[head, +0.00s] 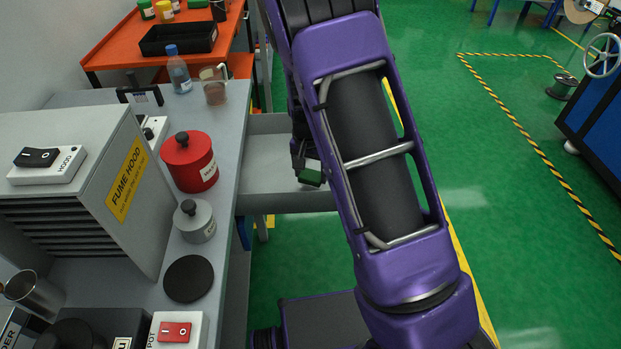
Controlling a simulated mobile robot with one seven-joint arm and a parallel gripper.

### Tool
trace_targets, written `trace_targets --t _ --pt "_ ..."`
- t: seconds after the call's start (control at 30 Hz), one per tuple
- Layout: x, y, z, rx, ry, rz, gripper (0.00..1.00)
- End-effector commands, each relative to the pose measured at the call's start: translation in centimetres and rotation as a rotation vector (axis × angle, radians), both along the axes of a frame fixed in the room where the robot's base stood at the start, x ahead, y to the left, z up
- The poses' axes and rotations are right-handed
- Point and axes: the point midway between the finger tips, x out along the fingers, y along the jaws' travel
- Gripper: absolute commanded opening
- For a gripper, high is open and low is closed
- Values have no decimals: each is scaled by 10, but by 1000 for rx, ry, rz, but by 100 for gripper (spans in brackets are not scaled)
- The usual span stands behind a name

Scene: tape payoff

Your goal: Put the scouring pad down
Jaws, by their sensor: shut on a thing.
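The scouring pad (311,176) is a small green block, partly hidden by my arm. My gripper (305,165) shows only in part beside my purple forearm and is shut on the pad. Pad and gripper appear over the right part of an open grey drawer (262,160) that sticks out from the bench. I cannot tell how high the pad is above the drawer's floor.
The grey bench (225,150) holds a red pot (190,160), a grey lidded pot (195,220), a black disc (188,278), a fume hood (85,185), a bottle (178,72) and a beaker (214,88). The drawer's visible left part looks empty.

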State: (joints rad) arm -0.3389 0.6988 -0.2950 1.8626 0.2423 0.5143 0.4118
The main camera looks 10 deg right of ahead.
Motion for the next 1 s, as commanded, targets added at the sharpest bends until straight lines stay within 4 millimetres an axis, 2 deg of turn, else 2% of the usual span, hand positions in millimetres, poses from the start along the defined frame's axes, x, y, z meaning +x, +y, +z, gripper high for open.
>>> trace_targets --t 0.03,0.1,0.47,0.5,0.6,0.63,0.87,1.0 --pt "0 0 -11 -1 3 1 6" --pt "0 0 -18 -1 1 2 6" --pt "0 0 -22 0 0 1 6" --pt "0 0 -22 0 0 1 77" --pt "0 0 -22 0 0 1 95" --pt "0 0 -22 0 0 1 100" --pt "0 0 -21 0 0 1 100" --pt "0 1 -10 0 -2 1 100"
